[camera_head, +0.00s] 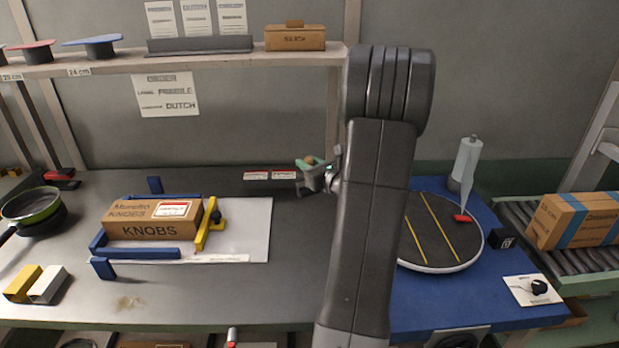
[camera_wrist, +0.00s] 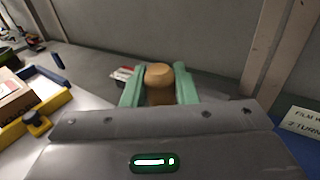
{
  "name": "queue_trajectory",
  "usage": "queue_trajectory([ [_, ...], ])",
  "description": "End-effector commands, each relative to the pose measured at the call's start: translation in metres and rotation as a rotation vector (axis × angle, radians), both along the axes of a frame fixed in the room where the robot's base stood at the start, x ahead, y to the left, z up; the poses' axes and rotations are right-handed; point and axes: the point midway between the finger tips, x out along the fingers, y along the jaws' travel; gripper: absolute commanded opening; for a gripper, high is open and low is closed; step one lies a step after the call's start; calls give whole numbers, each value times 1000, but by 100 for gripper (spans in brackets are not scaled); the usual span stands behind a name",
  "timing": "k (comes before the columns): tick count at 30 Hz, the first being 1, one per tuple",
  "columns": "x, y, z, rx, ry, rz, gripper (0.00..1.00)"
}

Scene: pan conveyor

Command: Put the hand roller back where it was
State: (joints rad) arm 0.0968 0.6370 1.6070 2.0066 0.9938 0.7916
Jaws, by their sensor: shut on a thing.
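My gripper (camera_head: 311,168) is raised over the back middle of the grey bench, left of my upright arm. Its green fingers are shut on a rounded tan wooden piece (camera_head: 308,159), which looks like the handle of the hand roller. In the wrist view the wooden piece (camera_wrist: 159,76) sits between the two green fingers (camera_wrist: 158,90). The rest of the roller is hidden by the fingers and gripper body. Two red-and-white labels (camera_head: 270,175) lie at the bench's back, near and left of the gripper.
A KNOBS carton (camera_head: 140,227) sits among blue stops and a yellow clamp (camera_head: 212,222) on the left. A round turntable (camera_head: 460,240) with yellow lines and a grey dispenser (camera_head: 465,165) stand right. The shelf (camera_head: 200,62) overhangs the back. Bare bench lies in the middle.

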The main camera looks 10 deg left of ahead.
Motion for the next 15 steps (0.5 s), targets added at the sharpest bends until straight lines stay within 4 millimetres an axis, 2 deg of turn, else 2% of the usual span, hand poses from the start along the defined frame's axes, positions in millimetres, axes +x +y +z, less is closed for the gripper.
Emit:
queue_trajectory([
  [7,0,0,-33,1,4,0,3],
  [15,0,0,-34,0,-1,0,3],
])
